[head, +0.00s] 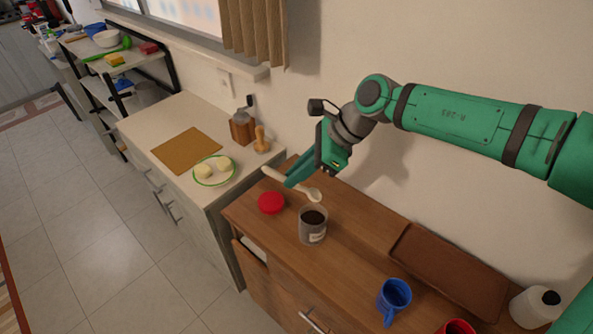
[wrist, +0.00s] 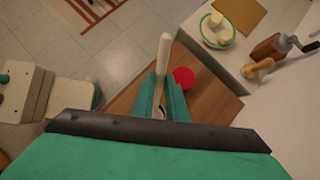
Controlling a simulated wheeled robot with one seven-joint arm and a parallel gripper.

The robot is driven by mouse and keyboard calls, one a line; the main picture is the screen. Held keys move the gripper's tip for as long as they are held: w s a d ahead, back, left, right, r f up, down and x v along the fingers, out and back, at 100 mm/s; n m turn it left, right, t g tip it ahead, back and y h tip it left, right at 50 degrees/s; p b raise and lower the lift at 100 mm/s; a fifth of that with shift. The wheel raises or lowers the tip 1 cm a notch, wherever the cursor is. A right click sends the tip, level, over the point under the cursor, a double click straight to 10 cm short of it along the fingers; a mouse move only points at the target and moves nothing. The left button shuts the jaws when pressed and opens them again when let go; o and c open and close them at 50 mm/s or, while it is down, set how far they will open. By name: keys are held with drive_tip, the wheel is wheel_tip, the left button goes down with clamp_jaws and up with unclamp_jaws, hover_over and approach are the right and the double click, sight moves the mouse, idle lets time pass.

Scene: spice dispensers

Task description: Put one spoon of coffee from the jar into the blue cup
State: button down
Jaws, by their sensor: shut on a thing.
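My gripper (head: 291,181) is shut on a pale spoon (head: 314,195) above the wooden counter. The spoon's bowl end points right, close to the open coffee jar (head: 312,234); whether it holds coffee I cannot tell. In the wrist view the spoon's handle (wrist: 164,52) sticks out past my fingers (wrist: 161,82), and its bowl is hidden there. The jar is grey with a pale label and dark coffee inside, and it stands upright. The blue cup (head: 394,295) stands upright to the right and nearer, apart from the jar. My gripper is well away from the cup.
A red lid (head: 271,203) lies left of the jar. A brown tray (head: 445,274) lies behind the blue cup. A red cup (head: 457,327) and a white container (head: 534,308) stand at right. A green-rimmed plate (head: 213,171) sits on the left counter.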

sight(303, 187)
drive_tip(key=shift+d, duration=0.1)
drive_tip(key=shift+d+f+y, duration=0.35)
drive_tip(key=shift+d+f, duration=0.05)
drive_tip(key=shift+f, duration=0.45)
drive_tip(key=shift+d+f+y, duration=0.35)
drive_tip(key=shift+f, duration=0.5)
drive_tip(key=shift+d+f, duration=0.15)
drive_tip(key=shift+f, duration=0.05)
drive_tip(key=shift+f, duration=0.1)
drive_tip(key=shift+f, duration=2.75)
drive_tip(key=shift+r, duration=0.1)
drive_tip(key=shift+r, duration=1.45)
drive_tip(key=shift+r, duration=0.15)
